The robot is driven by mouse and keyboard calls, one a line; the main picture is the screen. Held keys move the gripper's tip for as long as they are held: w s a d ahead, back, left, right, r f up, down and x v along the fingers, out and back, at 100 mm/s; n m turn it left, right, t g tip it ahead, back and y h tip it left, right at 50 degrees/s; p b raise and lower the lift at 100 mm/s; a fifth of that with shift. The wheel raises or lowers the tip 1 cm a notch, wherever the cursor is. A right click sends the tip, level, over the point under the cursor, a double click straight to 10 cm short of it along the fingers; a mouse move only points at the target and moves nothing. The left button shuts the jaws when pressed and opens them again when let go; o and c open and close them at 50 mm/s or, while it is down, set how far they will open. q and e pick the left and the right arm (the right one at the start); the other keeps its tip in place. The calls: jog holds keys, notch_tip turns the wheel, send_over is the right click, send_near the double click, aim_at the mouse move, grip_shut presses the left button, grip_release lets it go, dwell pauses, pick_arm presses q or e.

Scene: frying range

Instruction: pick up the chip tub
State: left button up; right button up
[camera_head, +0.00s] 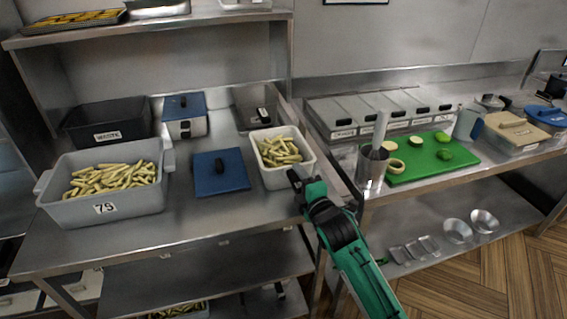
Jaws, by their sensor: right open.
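A white tub (268,178) filled with cut chips stands upright near the right edge of the left steel counter. A larger grey tub (104,212) labelled 79, also holding chips, stands at the left of the same counter. My right gripper (298,178) is open at the front right corner of the white tub. The dark fingers overlap the tub's rim and wall in the picture; I cannot tell whether they touch it. My left gripper is not in view.
A blue lid (221,180) lies between the tubs. Behind are a dark bin (106,123) and a blue-lidded box (185,116). On the right counter stand a steel pot (372,167) and a green board (425,158). The left counter's front strip is clear.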

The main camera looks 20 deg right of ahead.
jog(key=shift+c, duration=0.2)
grip_shut()
jog(key=shift+w+r, duration=0.1)
